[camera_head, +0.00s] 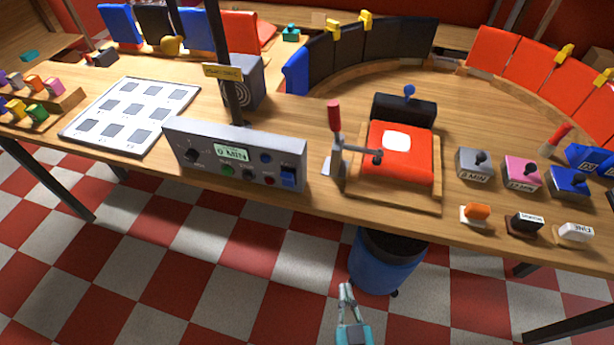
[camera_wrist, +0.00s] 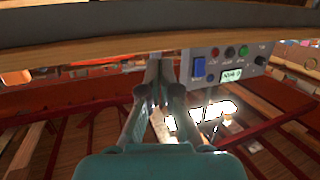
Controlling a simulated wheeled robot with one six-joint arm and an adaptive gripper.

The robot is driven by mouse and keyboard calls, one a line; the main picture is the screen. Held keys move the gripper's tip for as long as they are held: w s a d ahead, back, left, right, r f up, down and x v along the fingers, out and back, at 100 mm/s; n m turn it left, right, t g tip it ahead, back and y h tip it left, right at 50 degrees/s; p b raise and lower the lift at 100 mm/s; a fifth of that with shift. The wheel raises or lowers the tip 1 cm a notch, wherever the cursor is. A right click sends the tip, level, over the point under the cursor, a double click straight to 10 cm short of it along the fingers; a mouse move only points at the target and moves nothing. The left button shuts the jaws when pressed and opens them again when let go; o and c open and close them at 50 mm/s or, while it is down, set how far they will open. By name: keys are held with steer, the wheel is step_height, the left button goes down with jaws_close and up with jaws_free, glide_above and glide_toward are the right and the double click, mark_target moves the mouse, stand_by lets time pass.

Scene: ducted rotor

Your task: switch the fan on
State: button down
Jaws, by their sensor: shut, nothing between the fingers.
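A grey control panel (camera_head: 235,153) stands at the table's front edge. It has a display reading 0 MIN (camera_head: 231,152), a black knob, several coloured buttons and a blue rocker switch (camera_head: 289,177) at its lower right. In the wrist view the panel (camera_wrist: 226,53) appears inverted, with the blue switch (camera_wrist: 198,67) right of the fingers. A grey box with a ringed round face (camera_head: 243,84) stands behind the panel; I cannot tell whether it is the fan. My gripper (camera_head: 345,286) is shut and empty, in front of and below the table edge, apart from the panel.
Right of the panel stand a red-handled lever clamp (camera_head: 335,130) and a red pad on a wooden tray (camera_head: 398,203). Small lever boxes (camera_head: 475,163) are farther right. A blue bin (camera_head: 385,268) stands under the table near my gripper. A dark post (camera_head: 226,70) rises behind the panel.

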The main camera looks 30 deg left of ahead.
steer(key=w+a+r+n+g+y, duration=0.1)
steer(key=a+r, duration=0.2)
steer(key=a, duration=0.7)
steer(key=w+a+r+n+g+y, duration=0.1)
steer(key=w+a+r+y, duration=0.1)
steer(key=a, duration=0.8)
steer(key=shift+r+n, duration=0.4)
steer(key=shift+r, duration=0.15)
steer(key=shift+w, duration=0.1)
glide_toward(283, 179)
steer(key=shift+s+a+f+x, duration=0.1)
steer(key=shift+s+f+x, duration=0.05)
steer(key=shift+x, duration=0.8)
steer(key=shift+s+a+f+x, duration=0.1)
steer(key=shift+f+x, duration=0.05)
steer(key=shift+x, duration=0.75)
steer(key=shift+s+a+f+x, duration=0.1)
steer(key=shift+s+f+x, duration=0.05)
steer(key=shift+x, duration=0.8)
steer(key=shift+w+r, duration=0.2)
steer(key=shift+w, duration=0.2)
steer(key=shift+w+a+r, duration=0.15)
steer(key=shift+w, duration=0.25)
steer(key=shift+s, duration=0.15)
